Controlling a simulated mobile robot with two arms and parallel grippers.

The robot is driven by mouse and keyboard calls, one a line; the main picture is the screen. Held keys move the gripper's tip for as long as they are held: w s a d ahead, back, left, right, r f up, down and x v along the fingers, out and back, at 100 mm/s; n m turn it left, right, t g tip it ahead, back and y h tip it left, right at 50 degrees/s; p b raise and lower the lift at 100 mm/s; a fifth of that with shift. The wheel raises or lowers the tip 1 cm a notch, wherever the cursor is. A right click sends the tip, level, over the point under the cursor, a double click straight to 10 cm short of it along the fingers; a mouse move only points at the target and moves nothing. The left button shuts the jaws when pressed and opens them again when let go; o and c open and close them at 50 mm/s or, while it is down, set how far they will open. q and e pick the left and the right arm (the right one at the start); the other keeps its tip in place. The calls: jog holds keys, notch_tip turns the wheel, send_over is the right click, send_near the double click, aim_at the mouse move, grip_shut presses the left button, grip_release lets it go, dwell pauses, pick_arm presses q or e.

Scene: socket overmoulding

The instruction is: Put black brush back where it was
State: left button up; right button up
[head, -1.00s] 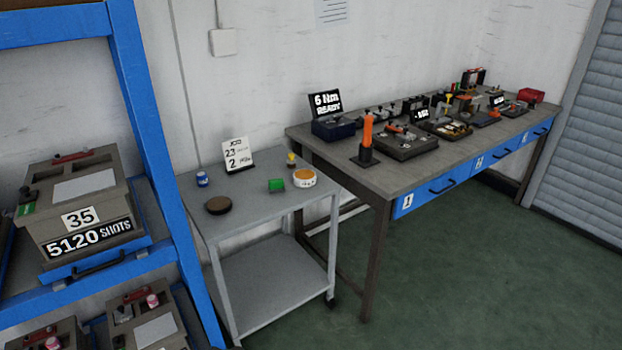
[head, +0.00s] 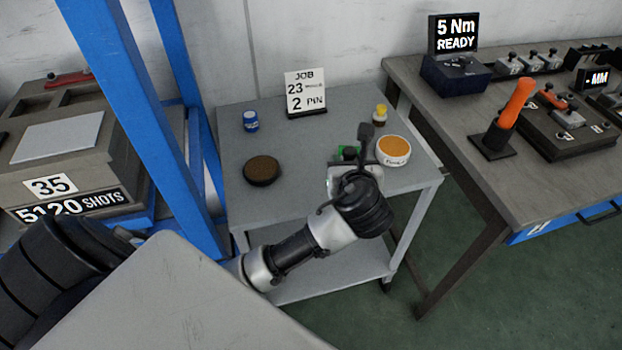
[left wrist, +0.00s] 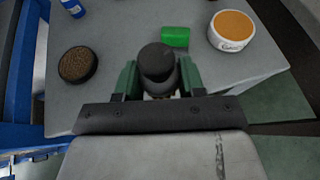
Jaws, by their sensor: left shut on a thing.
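My left gripper (head: 350,160) is over the front right part of the small grey trolley. Its green fingers, seen in the left wrist view (left wrist: 158,82), are shut on a black, round-ended thing (left wrist: 156,62), apparently the black brush. Its dark upper end shows in the head view (head: 366,132). The lower end of the held thing is hidden, so I cannot tell whether it touches the trolley. My right gripper is not in view.
A green cylinder (left wrist: 175,37) lies near my gripper. A blue rack post (head: 130,110) stands left.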

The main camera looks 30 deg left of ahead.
pick_arm(q)
jog(key=shift+w+r+n+g+y, duration=0.25)
jog(key=shift+w+n+g+y, duration=0.05)
jog(key=shift+n+y, duration=0.1)
jog(key=shift+a+f+b, duration=0.3)
jog(key=shift+a+f, duration=0.05)
jog(key=shift+a, duration=0.25)
jog(key=b, duration=0.2)
send_over(309, 177)
notch_tip(309, 177, down, 6)
jog(key=shift+f, duration=2)
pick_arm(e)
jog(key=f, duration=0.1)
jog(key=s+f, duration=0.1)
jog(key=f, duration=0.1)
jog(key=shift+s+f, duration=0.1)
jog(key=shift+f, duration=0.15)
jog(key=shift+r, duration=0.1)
pick_arm(q)
jog(key=o, duration=0.8)
jog(key=shift+f, duration=0.1)
jog(key=shift+o, duration=0.6)
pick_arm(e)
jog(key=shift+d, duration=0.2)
pick_arm(q)
jog(key=shift+b, duration=0.3)
